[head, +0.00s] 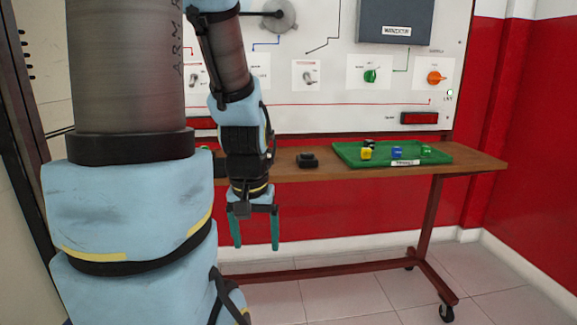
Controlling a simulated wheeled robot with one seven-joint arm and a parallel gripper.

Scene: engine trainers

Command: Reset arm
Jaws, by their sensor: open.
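My gripper (254,227) hangs at the end of my arm, pointing down, left of the middle of the head view. Its two teal fingers are apart with nothing between them. It is in front of the wooden table (290,170), with its fingertips lower in the picture than the tabletop edge. My arm is bent, with its upper links filling the left of the view and hiding the left part of the table.
A green tray (435,158) with several small coloured pieces lies on the table's right. A small black object (307,160) lies left of it. A white panel (340,100) with switches and knobs stands behind. Floor (350,300) shows below; red walls (530,120) are at right.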

